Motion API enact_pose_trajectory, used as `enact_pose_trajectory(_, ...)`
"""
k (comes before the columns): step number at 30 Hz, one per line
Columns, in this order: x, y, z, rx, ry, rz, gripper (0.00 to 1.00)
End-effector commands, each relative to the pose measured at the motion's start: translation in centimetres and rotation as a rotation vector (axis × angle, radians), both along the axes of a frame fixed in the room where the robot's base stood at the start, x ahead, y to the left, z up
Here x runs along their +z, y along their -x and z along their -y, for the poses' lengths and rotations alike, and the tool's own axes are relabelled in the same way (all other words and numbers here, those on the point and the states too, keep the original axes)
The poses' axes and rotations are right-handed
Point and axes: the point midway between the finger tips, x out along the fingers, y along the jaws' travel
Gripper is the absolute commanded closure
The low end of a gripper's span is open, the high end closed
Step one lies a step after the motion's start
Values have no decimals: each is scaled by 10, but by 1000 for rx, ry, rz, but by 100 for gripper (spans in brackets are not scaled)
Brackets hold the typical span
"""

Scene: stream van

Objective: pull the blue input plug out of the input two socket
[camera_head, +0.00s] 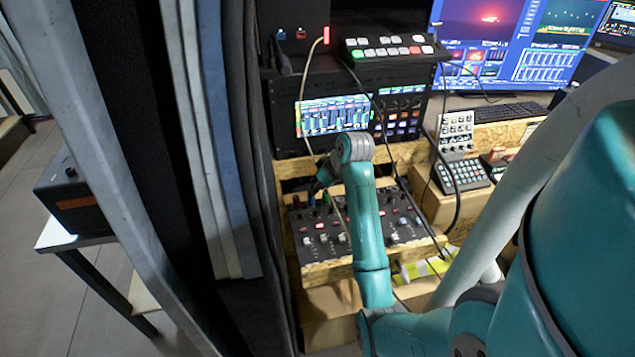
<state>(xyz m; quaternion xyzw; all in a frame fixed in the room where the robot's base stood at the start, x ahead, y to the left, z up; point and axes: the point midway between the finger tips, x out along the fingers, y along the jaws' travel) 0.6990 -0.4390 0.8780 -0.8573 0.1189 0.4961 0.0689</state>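A black mixer panel (325,238) with knobs and lit buttons sits in a wooden frame below the rack. A few small coloured plugs (311,199) stand along its back left edge. They are too small to tell for certain which is the blue input plug or which socket is input two. My gripper (322,182) is a dark shape just above these plugs, partly behind my grey wrist. Its fingers are too small and dark to show whether they are open or whether they touch a plug.
A pale cable (302,110) hangs from an upper box past the rack screen to the panel. Black cables (375,105) cross in front of the rack. A switcher box (392,47) sits on top. A keypad (463,175) stands at right. Curtains and a post (205,140) close off the left.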

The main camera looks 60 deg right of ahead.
Motion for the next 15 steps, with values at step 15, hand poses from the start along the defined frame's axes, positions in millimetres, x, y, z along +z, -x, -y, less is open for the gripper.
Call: enact_pose_trajectory(15,-67,-37,10,2,-2,-2,70)
